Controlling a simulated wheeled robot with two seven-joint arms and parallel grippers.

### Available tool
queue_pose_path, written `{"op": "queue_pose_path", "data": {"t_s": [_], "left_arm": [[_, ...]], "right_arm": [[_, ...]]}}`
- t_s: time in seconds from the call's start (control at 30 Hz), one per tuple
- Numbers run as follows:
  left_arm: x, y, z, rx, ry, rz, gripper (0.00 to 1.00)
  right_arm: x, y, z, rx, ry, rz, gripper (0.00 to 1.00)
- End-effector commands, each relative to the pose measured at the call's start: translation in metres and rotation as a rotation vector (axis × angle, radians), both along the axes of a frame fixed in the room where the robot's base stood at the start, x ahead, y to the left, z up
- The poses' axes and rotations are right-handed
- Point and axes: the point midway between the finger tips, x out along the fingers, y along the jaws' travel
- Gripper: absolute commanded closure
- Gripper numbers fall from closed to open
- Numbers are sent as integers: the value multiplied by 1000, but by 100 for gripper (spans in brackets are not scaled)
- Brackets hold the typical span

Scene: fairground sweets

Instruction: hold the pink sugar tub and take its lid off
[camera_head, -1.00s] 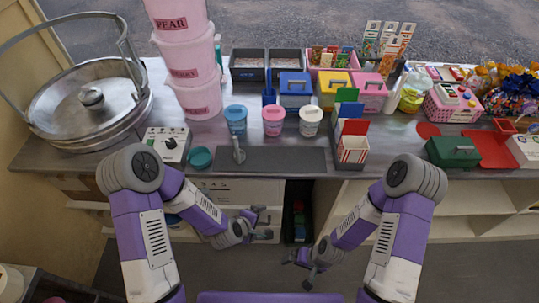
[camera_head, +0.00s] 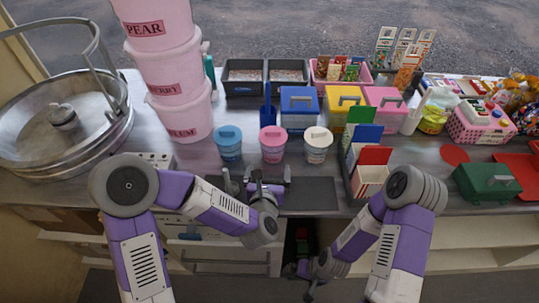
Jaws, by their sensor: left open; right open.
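The pink sugar tub (camera_head: 273,150) stands upright on the counter between a blue tub (camera_head: 229,146) and a white tub (camera_head: 317,149). Its pink lid (camera_head: 272,133) with a raised handle is on top. My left gripper (camera_head: 267,172) is open and empty over the counter, just in front of the pink tub; whether it touches the tub cannot be told. My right gripper (camera_head: 300,278) is open and empty, low in front of the counter near the cabinet opening.
A dark mat (camera_head: 310,192) lies in front of the tubs. Blue (camera_head: 299,112), yellow (camera_head: 341,105) and pink boxes stand behind. A card rack (camera_head: 369,180) stands to the right. Stacked pink buckets (camera_head: 182,115) and a metal pan (camera_head: 50,125) are at the left.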

Motion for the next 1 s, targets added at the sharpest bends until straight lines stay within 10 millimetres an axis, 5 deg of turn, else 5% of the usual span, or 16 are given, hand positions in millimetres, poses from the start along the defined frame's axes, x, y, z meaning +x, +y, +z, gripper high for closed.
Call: {"op": "queue_pose_path", "data": {"t_s": [0.5, 1.0], "left_arm": [[58, -5, -15, -1, 2, 2, 0], [112, -10, -31, 1, 1, 0, 0]], "right_arm": [[-1, 0, 7, 0, 1, -1, 0], [-1, 0, -27, 0, 1, -1, 0]]}}
